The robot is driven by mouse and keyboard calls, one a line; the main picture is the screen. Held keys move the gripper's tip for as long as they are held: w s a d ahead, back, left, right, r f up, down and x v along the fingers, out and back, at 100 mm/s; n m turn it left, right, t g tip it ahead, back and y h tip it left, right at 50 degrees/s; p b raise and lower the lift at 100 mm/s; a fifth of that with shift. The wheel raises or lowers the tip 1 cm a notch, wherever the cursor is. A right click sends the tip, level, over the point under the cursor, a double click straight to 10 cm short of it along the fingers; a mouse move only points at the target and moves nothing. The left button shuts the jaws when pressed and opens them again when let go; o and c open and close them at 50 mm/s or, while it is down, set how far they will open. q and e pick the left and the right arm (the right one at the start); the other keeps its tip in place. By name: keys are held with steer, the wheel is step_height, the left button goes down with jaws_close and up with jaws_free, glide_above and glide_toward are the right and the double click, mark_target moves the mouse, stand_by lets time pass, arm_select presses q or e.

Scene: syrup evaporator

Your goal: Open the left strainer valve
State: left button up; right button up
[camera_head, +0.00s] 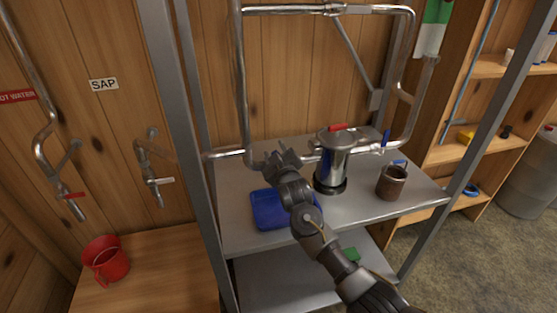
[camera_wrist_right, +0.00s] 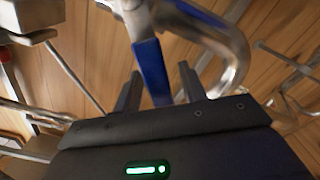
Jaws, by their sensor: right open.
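The metal strainer (camera_head: 331,172) stands on the steel shelf, with a red handle (camera_head: 338,127) on top and pipes running to both sides. A blue valve lever (camera_head: 386,138) shows at its right side. My right gripper (camera_head: 279,152) is at the pipe left of the strainer and hides the left valve in the head view. In the right wrist view, a blue lever (camera_wrist_right: 152,70) hangs from metal pipework, between the two open fingers of my right gripper (camera_wrist_right: 158,90). I cannot tell whether the fingers touch it. My left gripper is out of view.
A brown pot (camera_head: 391,184) stands right of the strainer. Grey uprights (camera_head: 190,140) frame the shelf.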

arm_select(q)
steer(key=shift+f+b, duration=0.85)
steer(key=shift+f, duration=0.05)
arm_select(e)
steer(key=v, duration=1)
steer(key=shift+s, duration=0.3)
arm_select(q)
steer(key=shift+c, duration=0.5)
arm_select(e)
steer(key=shift+d, duration=0.1)
